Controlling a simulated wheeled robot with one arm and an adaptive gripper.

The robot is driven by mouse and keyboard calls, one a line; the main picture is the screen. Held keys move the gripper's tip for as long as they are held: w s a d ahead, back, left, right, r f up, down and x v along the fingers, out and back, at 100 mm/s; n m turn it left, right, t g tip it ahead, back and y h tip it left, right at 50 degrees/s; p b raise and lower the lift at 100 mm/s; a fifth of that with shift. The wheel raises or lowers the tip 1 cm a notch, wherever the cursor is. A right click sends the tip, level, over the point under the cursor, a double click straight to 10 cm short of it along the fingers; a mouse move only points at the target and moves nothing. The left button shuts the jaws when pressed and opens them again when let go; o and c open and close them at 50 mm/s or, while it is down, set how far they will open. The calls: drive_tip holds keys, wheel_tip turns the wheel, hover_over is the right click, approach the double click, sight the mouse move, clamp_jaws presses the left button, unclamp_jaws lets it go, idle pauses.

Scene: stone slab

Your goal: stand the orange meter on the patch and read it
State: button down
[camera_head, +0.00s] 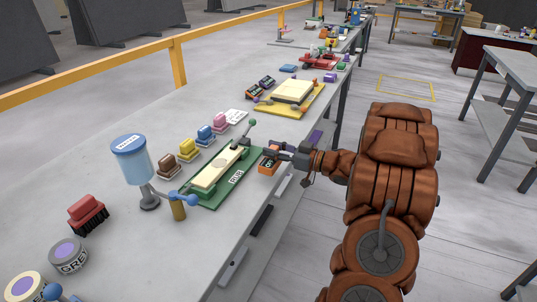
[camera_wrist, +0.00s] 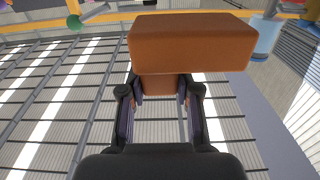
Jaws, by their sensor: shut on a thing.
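The orange meter (camera_head: 267,166) is at the right edge of the bench, just right of the green board (camera_head: 198,200). My gripper (camera_head: 279,154) is shut on it; in the wrist view the meter (camera_wrist: 190,42) sits between and beyond the fingertips (camera_wrist: 160,88). Its dark display faces the head camera, too small to read. I cannot tell whether it touches the bench. A cream slab (camera_head: 208,181) lies on the green board, with a faint round patch (camera_head: 218,163) on its top. The meter is apart from the patch, to its right.
A blue cup (camera_head: 132,162) on a stand is to the left. Several coloured blocks (camera_head: 186,149) line the board's far side. A yellow board (camera_head: 270,107) with another slab is farther back.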

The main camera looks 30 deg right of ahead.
drive_tip(key=shift+w+a, duration=0.15)
drive_tip(key=shift+w, duration=0.45)
drive_tip(key=shift+w+f+p, duration=0.15)
drive_tip(key=shift+w+f, duration=0.15)
drive_tip(key=shift+f, duration=0.25)
drive_tip(key=shift+w+f+p, duration=0.15)
drive_tip(key=shift+w+f, duration=0.1)
drive_tip(key=shift+f, duration=0.3)
drive_tip(key=shift+f+p, duration=0.3)
drive_tip(key=shift+f, duration=0.3)
drive_tip(key=shift+a+f, duration=0.1)
drive_tip(key=shift+f, duration=0.1)
drive_tip(key=c, duration=0.8)
unclamp_jaws()
drive_tip(key=shift+b, duration=0.3)
